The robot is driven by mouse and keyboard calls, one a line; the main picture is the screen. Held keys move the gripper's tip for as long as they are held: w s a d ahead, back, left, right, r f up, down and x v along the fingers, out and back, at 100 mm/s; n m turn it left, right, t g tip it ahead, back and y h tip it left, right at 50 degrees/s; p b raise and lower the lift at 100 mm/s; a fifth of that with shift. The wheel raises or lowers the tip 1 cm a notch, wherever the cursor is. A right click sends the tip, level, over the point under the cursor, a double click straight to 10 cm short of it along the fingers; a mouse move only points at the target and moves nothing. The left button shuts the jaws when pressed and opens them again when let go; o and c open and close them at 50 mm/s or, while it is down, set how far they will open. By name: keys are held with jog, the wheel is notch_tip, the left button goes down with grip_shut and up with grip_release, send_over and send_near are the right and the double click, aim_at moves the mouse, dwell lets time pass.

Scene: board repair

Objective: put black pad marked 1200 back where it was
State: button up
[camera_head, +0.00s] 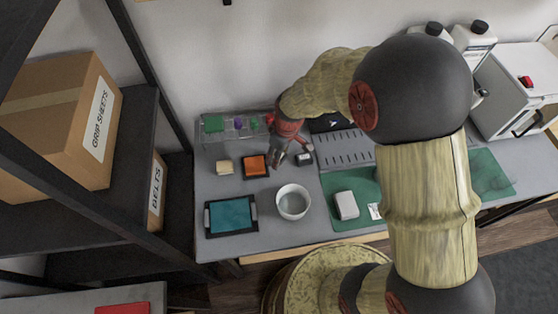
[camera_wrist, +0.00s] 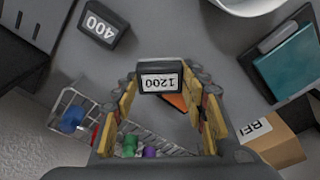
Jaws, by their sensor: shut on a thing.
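The black pad marked 1200 (camera_wrist: 160,78) is held between the fingertips of my gripper (camera_wrist: 163,84), its white label facing the wrist camera and upside down. In the head view my gripper (camera_head: 282,157) points down over the back left of the bench, just right of an orange block in a dark tray (camera_head: 255,166). The held pad is not clear there. Another black pad, marked 400 (camera_wrist: 98,27), sits on the bench apart from the held one; it seems to be the small dark block (camera_head: 304,159) right of my gripper in the head view.
A white bowl (camera_head: 293,202) and a teal pad in a black tray (camera_head: 231,216) stand in front. A slotted grey plate (camera_head: 343,149) and green mat (camera_head: 343,226) lie right.

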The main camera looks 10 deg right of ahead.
jog(key=shift+w+f, duration=0.35)
jog(key=shift+f, duration=0.05)
jog(key=shift+w+d+f+b, duration=0.15)
jog(key=shift+f+b, duration=0.35)
jog(key=shift+f, duration=0.4)
jog(key=shift+w+a+f+b, duration=0.15)
jog(key=shift+f+b, duration=0.3)
jog(key=shift+f, duration=0.45)
jog(key=shift+d, duration=0.1)
jog(key=shift+f, duration=0.15)
jog(key=o, duration=1)
jog(key=shift+o, duration=0.2)
